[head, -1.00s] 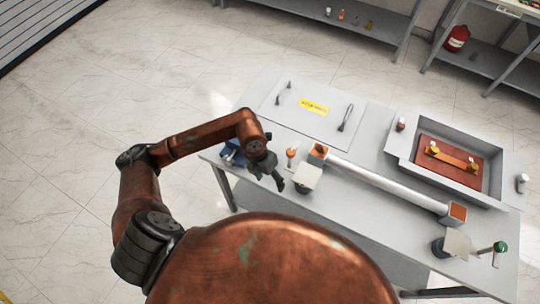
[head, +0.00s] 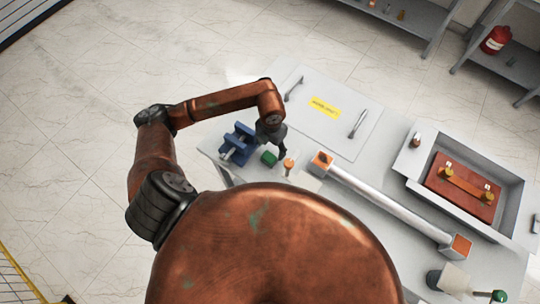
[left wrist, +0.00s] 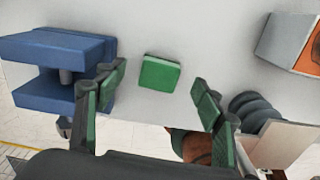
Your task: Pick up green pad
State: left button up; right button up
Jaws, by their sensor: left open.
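The green pad (head: 269,158) is a small green block lying flat on the grey table, near its left end. In the left wrist view the pad (left wrist: 159,73) lies ahead of and between the fingers, with bare table around it. My left gripper (head: 276,150) is just above and beside the pad in the head view. In the left wrist view its two green-tipped fingers (left wrist: 158,92) are spread wide and empty, not touching the pad. My right gripper is not in view.
A blue vise-like block (head: 238,144) stands left of the pad, close to one finger. A long silver bar (head: 390,203) and a grey tray (head: 411,166) lie farther right.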

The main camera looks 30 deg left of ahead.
aim_at(271, 155)
pick_arm(q)
jog(key=shift+d+f, duration=0.15)
jog(key=shift+f, duration=0.8)
notch_tip(271, 155, down, 3)
jog(key=shift+r+p, duration=0.2)
jog(key=shift+p, duration=0.25)
jog(key=shift+s+f, duration=0.1)
jog(key=shift+f, duration=0.5)
jog(key=c, duration=1.3)
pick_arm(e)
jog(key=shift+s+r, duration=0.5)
